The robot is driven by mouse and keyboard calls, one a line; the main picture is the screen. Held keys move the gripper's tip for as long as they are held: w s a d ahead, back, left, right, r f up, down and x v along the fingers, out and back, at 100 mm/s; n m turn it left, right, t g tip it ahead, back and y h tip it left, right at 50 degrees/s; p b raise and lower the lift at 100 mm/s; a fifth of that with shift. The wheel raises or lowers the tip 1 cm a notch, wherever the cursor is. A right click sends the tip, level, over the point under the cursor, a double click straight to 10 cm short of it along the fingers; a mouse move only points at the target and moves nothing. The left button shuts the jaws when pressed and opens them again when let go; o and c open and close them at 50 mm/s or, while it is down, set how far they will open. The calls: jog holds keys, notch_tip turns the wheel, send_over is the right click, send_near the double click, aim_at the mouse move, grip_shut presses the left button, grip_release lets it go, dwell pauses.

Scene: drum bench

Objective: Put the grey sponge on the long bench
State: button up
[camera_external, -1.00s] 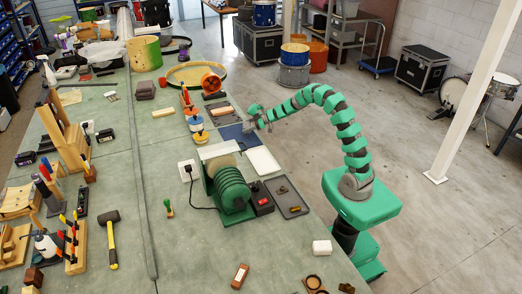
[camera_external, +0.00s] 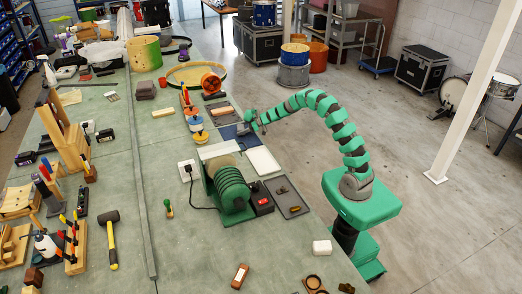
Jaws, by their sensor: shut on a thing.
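My gripper (camera_external: 247,122) is at the right edge of the long bench (camera_external: 170,228), just above a dark blue tray (camera_external: 226,133). It is shut on a small grey thing (camera_external: 242,129), which looks like the grey sponge. The jaws hide part of it, and at this size I cannot tell whether it touches the tray. The long bench has a pale green top and runs away from the camera.
A white tray (camera_external: 263,161) and a grey tray (camera_external: 288,198) lie nearer along the bench edge. A green ribbed machine (camera_external: 231,188) stands left of them. Stacked coloured discs (camera_external: 197,128) stand left of my gripper. The bench's near middle is largely clear.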

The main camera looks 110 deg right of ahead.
jog(key=shift+f, duration=0.2)
jog(key=o, duration=1)
jog(key=shift+c, duration=0.2)
jog(key=shift+f+b, duration=0.2)
jog(key=shift+b, duration=0.85)
jog(key=p+v, duration=0.3)
jog(key=v, duration=1.1)
jog(key=shift+w+r, duration=0.1)
